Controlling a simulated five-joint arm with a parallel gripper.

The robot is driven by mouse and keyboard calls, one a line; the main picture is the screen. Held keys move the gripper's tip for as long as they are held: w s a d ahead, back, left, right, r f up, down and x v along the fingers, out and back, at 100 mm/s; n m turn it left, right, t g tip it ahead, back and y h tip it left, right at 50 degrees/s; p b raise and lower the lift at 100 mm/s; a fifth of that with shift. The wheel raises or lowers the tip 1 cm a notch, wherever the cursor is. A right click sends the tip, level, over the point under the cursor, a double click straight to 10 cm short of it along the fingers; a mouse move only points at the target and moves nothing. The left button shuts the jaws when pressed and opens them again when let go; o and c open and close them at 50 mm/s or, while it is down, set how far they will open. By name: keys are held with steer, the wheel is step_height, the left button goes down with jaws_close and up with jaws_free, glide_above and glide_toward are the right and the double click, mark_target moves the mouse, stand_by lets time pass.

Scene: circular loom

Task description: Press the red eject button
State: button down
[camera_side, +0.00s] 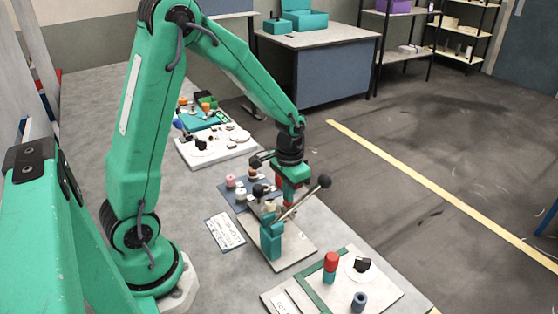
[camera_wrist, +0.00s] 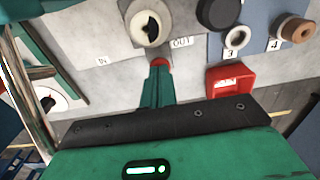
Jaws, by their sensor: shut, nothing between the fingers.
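In the wrist view a small round red piece (camera_wrist: 160,62), which looks like the eject button, shows at the tip of my gripper (camera_wrist: 158,72). The fingers are shut and empty and partly cover it; I cannot tell whether they touch it or it is pressed down. The labels IN and OUT lie on either side of it. In the side view my gripper (camera_side: 289,198) points down over the middle of the loom board (camera_side: 292,250). There the lever and posts hide the button.
A lever with a black ball (camera_side: 324,181) slants close to my gripper. A green post (camera_side: 271,240) stands in front. Another board carries a red-topped cylinder (camera_side: 330,262).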

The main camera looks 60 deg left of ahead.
steer(key=shift+r, duration=1.95)
steer(key=shift+r, duration=0.1)
steer(key=shift+s+d+r, duration=0.1)
steer(key=shift+r, duration=0.25)
steer(key=s+d+r+t, duration=0.2)
steer(key=s+r, duration=0.5)
steer(key=s+d+r+t, duration=0.2)
steer(key=s+r+t, duration=0.1)
steer(key=s+r, duration=0.4)
steer(key=shift+s+d+r+t, duration=0.15)
steer(key=shift+d+r+t, duration=0.15)
steer(key=shift+d+r, duration=0.15)
